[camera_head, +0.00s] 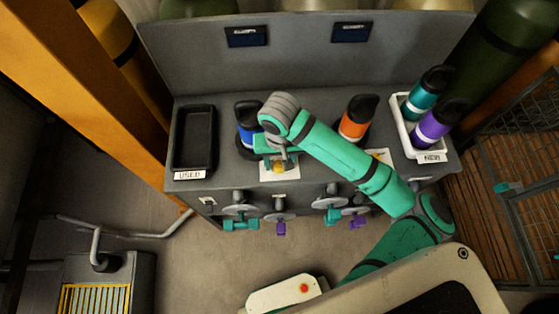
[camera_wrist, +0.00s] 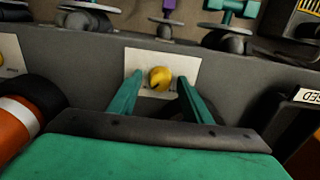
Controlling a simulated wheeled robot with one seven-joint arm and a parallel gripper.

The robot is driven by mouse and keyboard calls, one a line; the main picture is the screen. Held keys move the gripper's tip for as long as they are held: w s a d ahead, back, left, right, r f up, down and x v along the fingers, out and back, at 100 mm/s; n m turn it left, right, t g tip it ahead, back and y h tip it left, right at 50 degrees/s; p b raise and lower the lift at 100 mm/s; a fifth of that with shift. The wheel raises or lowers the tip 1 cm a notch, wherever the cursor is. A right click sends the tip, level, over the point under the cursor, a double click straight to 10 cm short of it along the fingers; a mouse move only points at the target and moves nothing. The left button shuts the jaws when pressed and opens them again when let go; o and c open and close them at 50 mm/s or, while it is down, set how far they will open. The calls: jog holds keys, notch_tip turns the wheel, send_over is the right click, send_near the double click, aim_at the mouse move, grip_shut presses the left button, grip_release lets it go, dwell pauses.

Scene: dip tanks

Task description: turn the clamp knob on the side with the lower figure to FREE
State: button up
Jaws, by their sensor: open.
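The left clamp knob (camera_head: 279,167) is yellow and sits on a white label plate on the bench's front edge. My gripper (camera_head: 280,158) is open just over it. In the wrist view the knob (camera_wrist: 159,78) lies between and slightly beyond the two teal fingertips (camera_wrist: 155,82), with a gap on both sides. The plate's lettering is too small to read. The right knob's plate (camera_head: 384,155) is mostly hidden by my arm. The left display (camera_head: 246,36) and right display (camera_head: 351,32) are dark, with figures I cannot read.
A blue bottle (camera_head: 247,128) stands behind my gripper and an orange bottle (camera_head: 356,120) farther right. A black USED tray (camera_head: 194,138) is at left; a white NEW tray (camera_head: 431,157) holds teal and purple bottles. Valves with teal and purple handles (camera_head: 240,224) hang below the bench's front edge.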

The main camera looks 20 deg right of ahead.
jog(key=c, duration=1.1)
jog(key=shift+o, duration=0.2)
jog(key=shift+n, duration=0.3)
jog(key=n, duration=0.3)
jog(key=shift+n, duration=0.3)
jog(key=n, duration=0.4)
jog(key=shift+n, duration=0.3)
jog(key=n, duration=0.4)
jog(key=shift+n, duration=2.5)
